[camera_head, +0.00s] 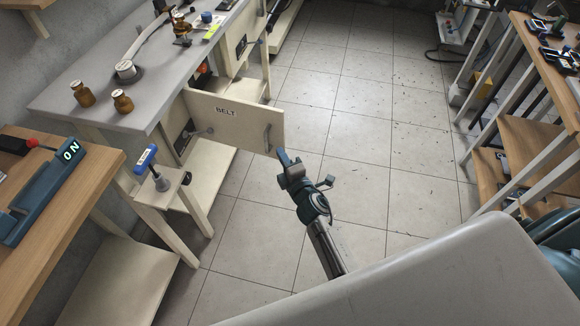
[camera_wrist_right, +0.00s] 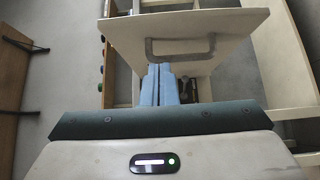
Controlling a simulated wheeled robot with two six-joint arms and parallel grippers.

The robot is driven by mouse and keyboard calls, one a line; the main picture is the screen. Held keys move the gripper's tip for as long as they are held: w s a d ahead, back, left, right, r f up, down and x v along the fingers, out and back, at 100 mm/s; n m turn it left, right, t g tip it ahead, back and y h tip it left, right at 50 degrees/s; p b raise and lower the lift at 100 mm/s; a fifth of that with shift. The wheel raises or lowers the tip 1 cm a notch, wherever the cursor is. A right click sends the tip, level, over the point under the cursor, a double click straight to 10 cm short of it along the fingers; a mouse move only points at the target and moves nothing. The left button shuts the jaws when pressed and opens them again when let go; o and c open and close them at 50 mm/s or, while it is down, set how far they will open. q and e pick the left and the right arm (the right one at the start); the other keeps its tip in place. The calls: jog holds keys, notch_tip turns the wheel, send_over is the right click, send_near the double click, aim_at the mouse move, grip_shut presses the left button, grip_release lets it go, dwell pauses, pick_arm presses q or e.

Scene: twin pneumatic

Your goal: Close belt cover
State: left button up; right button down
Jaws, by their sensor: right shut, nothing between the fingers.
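The belt cover (camera_head: 235,117) is a cream panel marked "BELT" on the side of the grey-topped bench. It stands swung open, out over the floor, with the dark compartment (camera_head: 186,138) showing behind it. Its handle (camera_head: 267,137) is near the free edge. My right gripper (camera_head: 284,158) is shut and empty, just below and beside that free edge. In the right wrist view the cover (camera_wrist_right: 185,35) and its handle (camera_wrist_right: 180,47) lie just beyond the shut blue fingers (camera_wrist_right: 158,70). I cannot tell whether the fingertips touch the panel. My left gripper is not in view.
A small stand (camera_head: 165,190) holds a blue-handled tool (camera_head: 147,158). Wooden shelves (camera_head: 535,120) are at right. The tiled floor (camera_head: 370,130) between is clear.

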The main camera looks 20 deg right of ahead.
aim_at(279, 131)
jog(key=w, duration=0.1)
jog(key=w+d, duration=0.1)
jog(key=w, duration=0.3)
jog(key=shift+d+f, duration=0.1)
jog(key=shift+d, duration=0.3)
jog(key=shift+w+d, duration=0.25)
jog(key=shift+w, duration=0.1)
jog(key=shift+d, duration=0.1)
